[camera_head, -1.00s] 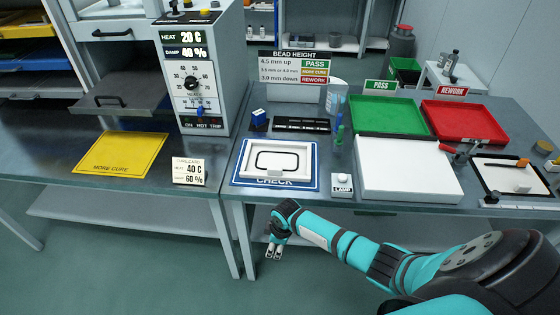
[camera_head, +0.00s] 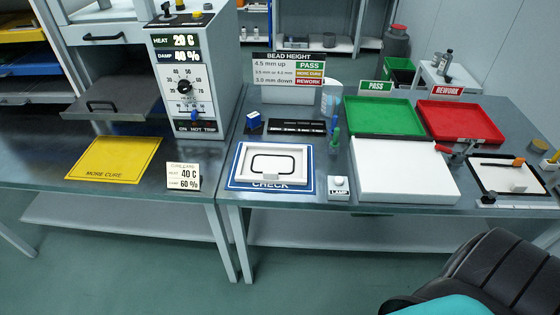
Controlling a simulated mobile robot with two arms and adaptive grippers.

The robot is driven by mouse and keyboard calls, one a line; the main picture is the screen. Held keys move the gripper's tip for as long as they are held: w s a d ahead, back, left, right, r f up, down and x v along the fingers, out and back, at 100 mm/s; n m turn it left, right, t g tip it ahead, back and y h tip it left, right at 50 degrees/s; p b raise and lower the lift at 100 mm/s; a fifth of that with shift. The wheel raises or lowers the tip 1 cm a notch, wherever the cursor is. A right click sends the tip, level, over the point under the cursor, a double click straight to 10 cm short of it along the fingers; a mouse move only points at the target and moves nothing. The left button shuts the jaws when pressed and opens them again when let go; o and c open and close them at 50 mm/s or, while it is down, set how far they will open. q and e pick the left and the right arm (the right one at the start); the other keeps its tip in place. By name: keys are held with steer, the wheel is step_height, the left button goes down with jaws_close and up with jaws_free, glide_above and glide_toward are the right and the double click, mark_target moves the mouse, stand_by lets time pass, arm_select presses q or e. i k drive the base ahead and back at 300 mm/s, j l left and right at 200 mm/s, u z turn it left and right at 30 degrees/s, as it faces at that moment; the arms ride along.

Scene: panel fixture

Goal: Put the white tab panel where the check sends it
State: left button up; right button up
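The white tab panel (camera_head: 272,170), a white frame with a black rounded bead outline, lies flat on the blue CHECK mat (camera_head: 235,184). A green PASS tray (camera_head: 384,117) and a red REWORK tray (camera_head: 459,121) stand at the back right, both empty. A yellow MORE CURE mat (camera_head: 114,158) lies bare on the left bench. A bead height sign (camera_head: 289,67) lists 4.5 mm up as PASS, a middle band as MORE CURE and 3.0 mm down as REWORK. Neither gripper is in view.
A white block (camera_head: 404,170) lies right of the mat, with a lamp button (camera_head: 338,189) between. A black gauge strip (camera_head: 297,127) and blue block (camera_head: 254,123) lie behind. A heat and damp cabinet (camera_head: 185,85) and card (camera_head: 183,176) stand left.

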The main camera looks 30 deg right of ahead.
mark_target(266, 163)
steer(key=i+l+z, duration=0.2)
steer(key=i+z, duration=0.6)
steer(key=i+j+z, duration=0.1)
steer(key=i+z, duration=0.3)
steer(key=i, duration=0.15)
